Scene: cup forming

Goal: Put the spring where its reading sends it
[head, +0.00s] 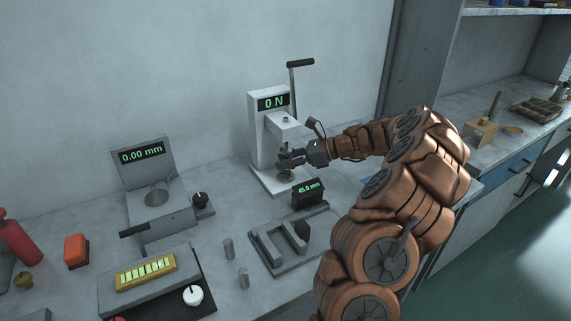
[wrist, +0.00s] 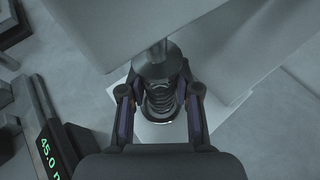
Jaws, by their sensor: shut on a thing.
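The spring (wrist: 160,98) is a dark coil seen in the wrist view, upright between the fingers of my gripper (wrist: 160,110). My gripper is shut on it, at the force tester (head: 266,130), a white press with a lever. The spring sits directly below the tester's round plunger (wrist: 157,62); I cannot tell whether they touch. The tester's display (head: 274,102) reads 0 N. In the head view my gripper (head: 284,159) is at the tester's opening, and the spring is largely hidden there by the fingers.
A gauge (head: 308,191) reading 45.0 mm stands in front of the tester beside a grey slotted fixture (head: 280,249). A device at left (head: 142,155) reads 0.00 mm. An orange block (head: 76,251) is farther left.

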